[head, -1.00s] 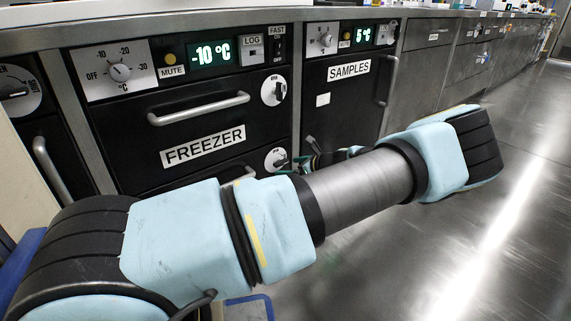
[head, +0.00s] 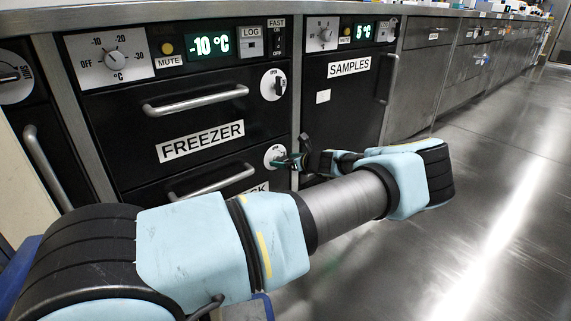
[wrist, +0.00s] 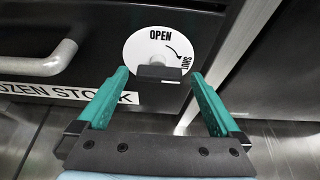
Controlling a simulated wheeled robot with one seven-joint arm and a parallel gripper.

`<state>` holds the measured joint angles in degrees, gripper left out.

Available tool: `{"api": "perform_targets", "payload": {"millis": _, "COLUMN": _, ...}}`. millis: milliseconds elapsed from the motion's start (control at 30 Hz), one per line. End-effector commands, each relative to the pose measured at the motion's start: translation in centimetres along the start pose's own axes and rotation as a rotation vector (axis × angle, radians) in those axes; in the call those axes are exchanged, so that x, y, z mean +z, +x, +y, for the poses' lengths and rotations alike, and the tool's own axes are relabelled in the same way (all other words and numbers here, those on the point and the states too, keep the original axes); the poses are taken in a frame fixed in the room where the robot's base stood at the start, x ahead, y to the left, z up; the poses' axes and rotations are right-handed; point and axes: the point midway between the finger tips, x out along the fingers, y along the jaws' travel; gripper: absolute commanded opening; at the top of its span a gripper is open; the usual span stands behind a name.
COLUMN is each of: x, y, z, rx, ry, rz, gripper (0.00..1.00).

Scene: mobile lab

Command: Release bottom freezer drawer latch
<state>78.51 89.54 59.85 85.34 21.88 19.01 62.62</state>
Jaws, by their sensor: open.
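The bottom freezer drawer's latch is a white round dial (wrist: 135,43) marked OPEN and SHUT, with a dark knob (wrist: 158,74) across it. In the wrist view, my gripper (wrist: 158,82) has its green fingers apart on either side of the knob. The fingers look open; I cannot tell whether they touch the knob. In the head view the same dial (head: 272,153) is partly covered by my gripper (head: 281,162). The bottom drawer (head: 135,198) looks closed, and its handle (wrist: 40,62) is left of the dial.
Above is the upper FREEZER drawer with its handle (head: 195,101) and its own latch dial (head: 267,85). The SAMPLES unit (head: 340,105) stands to the right. A metal strip (wrist: 230,60) runs right of the latch. Open floor (head: 490,170) lies on the right.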

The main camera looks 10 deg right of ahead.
Motion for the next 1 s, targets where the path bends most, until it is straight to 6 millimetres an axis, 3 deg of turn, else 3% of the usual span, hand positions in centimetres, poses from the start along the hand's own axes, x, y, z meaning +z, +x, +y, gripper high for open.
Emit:
{"api": "perform_targets", "payload": {"millis": 300, "x": 0.04, "y": 0.19, "z": -0.02, "rx": -0.001, "ry": 0.0, "rz": 0.0, "gripper": 0.99}}
{"api": "perform_targets", "payload": {"millis": 1000, "x": 0.03, "y": 0.16, "z": -0.03, "rx": -0.001, "ry": 0.0, "rz": 0.0, "gripper": 0.22}}
